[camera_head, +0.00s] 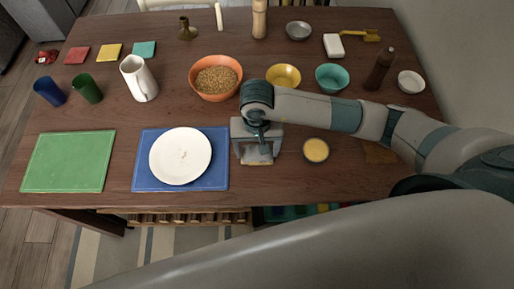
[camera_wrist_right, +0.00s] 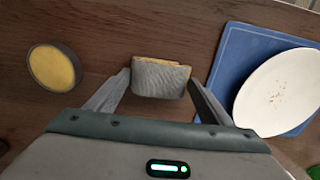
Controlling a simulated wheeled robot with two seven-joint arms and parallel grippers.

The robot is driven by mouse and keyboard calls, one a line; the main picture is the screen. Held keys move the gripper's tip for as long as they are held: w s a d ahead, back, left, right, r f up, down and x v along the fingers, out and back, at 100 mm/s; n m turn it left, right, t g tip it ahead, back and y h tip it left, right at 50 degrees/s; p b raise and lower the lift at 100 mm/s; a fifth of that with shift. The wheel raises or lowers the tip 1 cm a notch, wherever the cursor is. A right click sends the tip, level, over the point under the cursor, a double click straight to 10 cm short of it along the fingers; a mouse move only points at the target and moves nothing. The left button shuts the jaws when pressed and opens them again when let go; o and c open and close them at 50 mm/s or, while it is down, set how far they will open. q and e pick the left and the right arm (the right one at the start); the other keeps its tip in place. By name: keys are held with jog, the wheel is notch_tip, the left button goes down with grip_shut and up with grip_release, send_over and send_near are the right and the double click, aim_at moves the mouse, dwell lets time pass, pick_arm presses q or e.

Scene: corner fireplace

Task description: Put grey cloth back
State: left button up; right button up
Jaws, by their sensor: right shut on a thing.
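The grey cloth (camera_wrist_right: 160,80) shows in the right wrist view as a small, folded-looking grey piece with a yellowish edge. It sits between the fingers of my right gripper (camera_wrist_right: 158,88), which is shut on it. In the head view my right gripper (camera_head: 257,158) points down over the dark wooden table (camera_head: 290,185), just right of the blue mat (camera_head: 222,172). The gripper mostly hides the cloth there, and I cannot tell whether the cloth touches the table. My left gripper is not in view.
A white plate (camera_head: 180,155) with crumbs lies on the blue mat. A small bowl of yellow stuff (camera_head: 316,150) stands right of my gripper. An orange bowl of grain (camera_head: 216,78), a yellow bowl (camera_head: 283,77) and a teal bowl (camera_head: 331,78) stand behind. A green mat (camera_head: 68,162) lies left.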

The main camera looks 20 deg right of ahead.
aim_at(257, 152)
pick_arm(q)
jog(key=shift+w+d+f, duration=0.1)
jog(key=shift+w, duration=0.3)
pick_arm(e)
jog(key=shift+f, duration=0.1)
jog(key=o, duration=0.9)
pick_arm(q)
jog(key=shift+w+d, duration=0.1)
pick_arm(e)
jog(key=shift+o, duration=0.2)
notch_tip(257, 152, up, 3)
jog(key=shift+r+b, duration=0.1)
jog(key=shift+b, duration=0.45)
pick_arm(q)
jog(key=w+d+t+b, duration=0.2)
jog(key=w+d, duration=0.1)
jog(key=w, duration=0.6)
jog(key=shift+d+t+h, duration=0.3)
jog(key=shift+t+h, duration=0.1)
pick_arm(e)
notch_tip(257, 152, up, 9)
